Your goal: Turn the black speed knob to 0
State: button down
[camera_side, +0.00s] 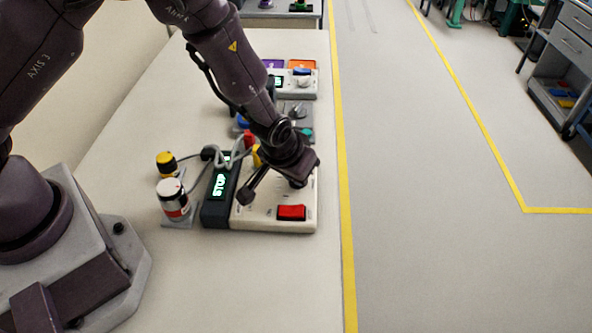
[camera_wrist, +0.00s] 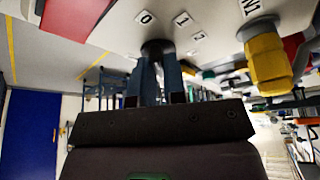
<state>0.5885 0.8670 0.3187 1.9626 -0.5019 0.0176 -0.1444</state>
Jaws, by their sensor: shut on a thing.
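The black speed knob (camera_wrist: 157,47) sits on a pale panel, with labels 0, 1 and 2 printed in an arc beside it in the wrist view. My gripper (camera_wrist: 158,68) is shut on the knob, one finger on each side. The knob's pointer mark is hidden, so I cannot tell its setting. In the side view my gripper (camera_side: 297,184) reaches down onto the cream control box (camera_side: 262,219) and hides the knob there.
A red rocker switch (camera_side: 291,212) is close in front of my gripper. A yellow connector (camera_wrist: 266,62) stands on the panel beside the knob. Grey cables and two round cans, one yellow-topped (camera_side: 166,163) and one white-topped (camera_side: 173,199), are left of the box. More devices (camera_side: 292,83) stand behind.

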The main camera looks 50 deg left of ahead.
jog(key=shift+f+n, duration=0.15)
jog(key=shift+n, duration=0.15)
jog(key=c, duration=1.2)
grip_release()
jog(key=shift+s+a, duration=0.1)
jog(key=shift+r, duration=0.3)
jog(key=v, duration=1.2)
jog(key=shift+s+d+r, duration=0.1)
jog(key=shift+d+r, duration=0.05)
jog(key=shift+d, duration=0.1)
